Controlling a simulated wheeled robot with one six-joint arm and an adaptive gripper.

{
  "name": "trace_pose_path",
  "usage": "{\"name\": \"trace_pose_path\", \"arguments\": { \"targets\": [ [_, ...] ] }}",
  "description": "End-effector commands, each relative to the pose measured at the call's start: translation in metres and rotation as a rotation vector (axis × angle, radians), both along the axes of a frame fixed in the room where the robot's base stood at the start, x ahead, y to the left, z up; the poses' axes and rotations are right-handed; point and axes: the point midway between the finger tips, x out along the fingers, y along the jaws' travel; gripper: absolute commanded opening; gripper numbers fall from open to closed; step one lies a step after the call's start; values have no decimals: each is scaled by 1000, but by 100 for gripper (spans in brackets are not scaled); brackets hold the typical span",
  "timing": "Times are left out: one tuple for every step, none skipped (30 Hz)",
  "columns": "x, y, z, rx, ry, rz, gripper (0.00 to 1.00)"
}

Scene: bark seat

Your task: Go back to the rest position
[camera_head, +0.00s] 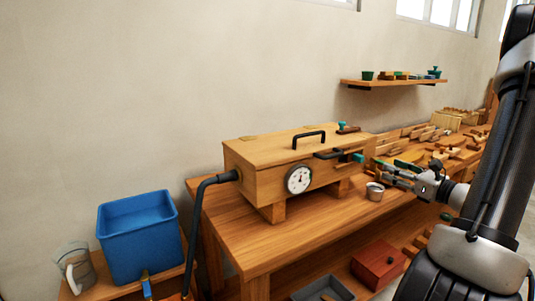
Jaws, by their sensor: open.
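My gripper (396,170) is at the right of the view, over the workbench (300,233). Its fingers point left toward the right end of a wooden box (262,173). The fingers are apart, and I see nothing held between them. The box stands on wooden supports and has a black handle on its lid and a round dial (299,179) on its front. A green-tipped part (358,158) at the box's right end is close to my fingertips; I cannot tell whether they touch. A small metal cup (375,191) stands on the bench just below my gripper.
A black hose (194,220) runs from the box's left end downward. A blue bin (138,238) and a clear jug (75,268) stand at lower left. A red box (378,264) sits below the bench. Wooden tools crowd the bench's far end, under a wall shelf (395,83).

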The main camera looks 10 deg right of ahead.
Motion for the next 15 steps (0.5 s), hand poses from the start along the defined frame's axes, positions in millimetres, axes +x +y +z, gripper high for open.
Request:
{"name": "trace_pose_path", "arguments": {
  "targets": [
    [-1,0,-5,-29,10,2,41],
    [-4,3,-10,-49,25,18,41],
    [-10,9,-18,-77,47,48,41],
    [-15,15,-25,-98,68,76,41],
    [-23,21,-32,-120,90,109,41],
    [-34,31,-43,-152,122,158,41],
    [-45,39,-50,-184,143,203,41],
    [-57,47,-56,-225,168,253,41],
    [-74,59,-61,-290,194,327,41],
    [-86,68,-63,-343,211,389,41],
    [-98,78,-64,-402,223,457,41],
    [-115,90,-66,-486,240,550,41],
    [-128,98,-66,-554,248,625,41],
    [-140,105,-65,-624,253,701,41],
    [-156,111,-64,-721,257,800,41]
  ]
}}
